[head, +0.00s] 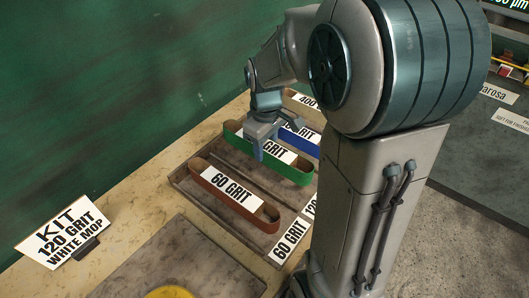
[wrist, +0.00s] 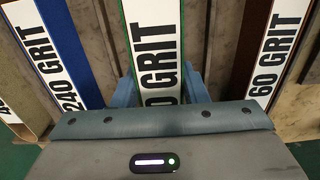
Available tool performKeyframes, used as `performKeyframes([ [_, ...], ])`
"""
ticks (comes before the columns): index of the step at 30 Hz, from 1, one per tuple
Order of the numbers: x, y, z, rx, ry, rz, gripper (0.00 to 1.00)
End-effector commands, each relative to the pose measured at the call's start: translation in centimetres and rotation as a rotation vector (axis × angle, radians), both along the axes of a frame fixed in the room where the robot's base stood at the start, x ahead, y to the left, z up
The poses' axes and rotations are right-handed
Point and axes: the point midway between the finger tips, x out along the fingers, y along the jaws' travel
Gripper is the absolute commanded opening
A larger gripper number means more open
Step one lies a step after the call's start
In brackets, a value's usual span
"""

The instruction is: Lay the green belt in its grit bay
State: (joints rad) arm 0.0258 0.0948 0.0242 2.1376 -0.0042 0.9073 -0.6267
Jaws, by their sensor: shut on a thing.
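The green belt (head: 296,174) is a long loop with a white label, partly hidden, ending in "GRIT". My gripper (head: 262,150) is shut on it near its middle, from above. In the wrist view the green belt (wrist: 187,60) runs between my two blue fingers. It lies lengthwise along the grit tray (head: 183,180), between the brown 60 GRIT belt and the blue belt. I cannot tell whether it touches the tray floor. The bay labels at the tray's front edge include "60 GRIT" (head: 290,240) and one starting "12", partly hidden by my arm.
The brown 60 GRIT belt (head: 268,217) lies left of the green one. The blue 240 GRIT belt (wrist: 72,60) is on the other side, with a 400 belt beyond. A sign (head: 62,232) reads "KIT 120 GRIT WHITE MOP". A grey plate with a yellow item (head: 169,292) is in front.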

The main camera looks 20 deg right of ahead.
Motion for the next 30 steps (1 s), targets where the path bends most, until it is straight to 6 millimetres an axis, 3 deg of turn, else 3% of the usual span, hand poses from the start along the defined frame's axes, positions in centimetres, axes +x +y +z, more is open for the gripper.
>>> performKeyframes([
  [7, -0.1, 0.0, -3.4, 0.000, 0.004, 0.001, 0.12],
  [19, -0.1, 0.0, -4.0, 0.000, 0.001, 0.000, 0.12],
  [20, -0.1, 0.0, -4.0, 0.000, 0.002, 0.000, 0.43],
  [22, -0.1, 0.0, -3.9, 0.000, 0.001, 0.000, 0.62],
  [30, -0.1, 0.0, -3.8, 0.000, 0.001, 0.000, 0.62],
])
